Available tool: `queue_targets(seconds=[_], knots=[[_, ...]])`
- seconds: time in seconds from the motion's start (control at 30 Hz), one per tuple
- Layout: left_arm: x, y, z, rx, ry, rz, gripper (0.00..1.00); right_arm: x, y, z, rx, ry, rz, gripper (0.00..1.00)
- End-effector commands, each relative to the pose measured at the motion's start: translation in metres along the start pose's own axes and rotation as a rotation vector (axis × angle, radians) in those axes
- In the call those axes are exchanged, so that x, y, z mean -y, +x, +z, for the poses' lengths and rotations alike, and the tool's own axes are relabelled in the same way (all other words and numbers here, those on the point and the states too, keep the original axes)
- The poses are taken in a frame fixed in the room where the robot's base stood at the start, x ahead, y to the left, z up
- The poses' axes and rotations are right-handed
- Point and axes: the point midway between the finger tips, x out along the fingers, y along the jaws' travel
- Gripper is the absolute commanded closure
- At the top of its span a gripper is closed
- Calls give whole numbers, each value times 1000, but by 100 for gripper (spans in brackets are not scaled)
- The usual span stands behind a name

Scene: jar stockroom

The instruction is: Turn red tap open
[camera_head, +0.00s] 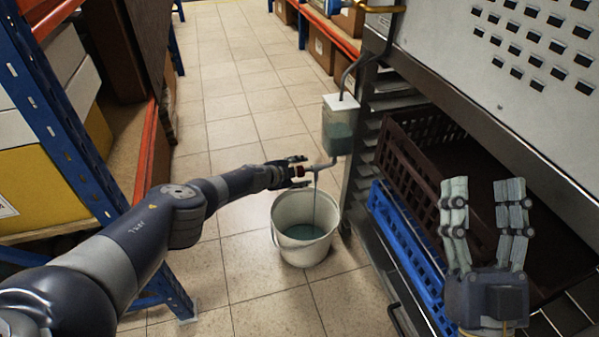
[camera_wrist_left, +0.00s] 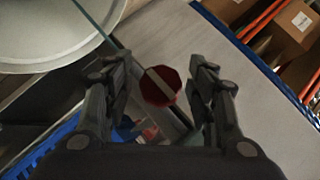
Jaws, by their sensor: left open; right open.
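The red tap (camera_head: 299,171) sits on a pale pipe below a clear tank (camera_head: 338,130) of greenish liquid. In the left wrist view the tap is a round dark-red knob (camera_wrist_left: 161,86) with a pale slanted bar across it. My left gripper (camera_head: 297,170) is open, its fingers on either side of the knob; I cannot tell if they touch it. A thin stream runs from the spout into a white bucket (camera_head: 293,247) holding greenish liquid; the stream also shows in the left wrist view. My right gripper (camera_head: 484,192) is open and empty at the right.
A dark brown crate (camera_head: 412,185) and a blue crate (camera_head: 403,240) sit in the metal rack at the right. Blue and orange shelving (camera_head: 62,120) with boxes stands at the left. The tiled floor (camera_head: 235,95) is clear along the aisle between.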

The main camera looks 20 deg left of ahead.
Motion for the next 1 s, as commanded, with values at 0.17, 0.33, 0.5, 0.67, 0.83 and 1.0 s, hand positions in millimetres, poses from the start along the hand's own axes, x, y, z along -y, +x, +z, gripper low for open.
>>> queue_targets(seconds=[0.17, 0.33, 0.5, 0.67, 0.83, 1.0], knots=[[1, -2, 1, 1, 0, -1, 49, 0, 0, 0, 1, 1, -1, 47], [2, -7, 2, 0, 0, -1, 49, 0, 0, 0, 0, 1, -1, 47], [2, -17, 2, 0, 1, -1, 49, 0, 0, 0, 0, 1, -1, 47], [1, -29, 1, -1, 0, -1, 49, 0, 0, 0, -1, 0, 0, 47], [1, -45, 2, 0, 0, -1, 49, 0, 0, 0, -1, 0, 0, 47], [1, -63, 1, 0, 0, -1, 49, 0, 0, 0, -1, 0, 0, 47]])
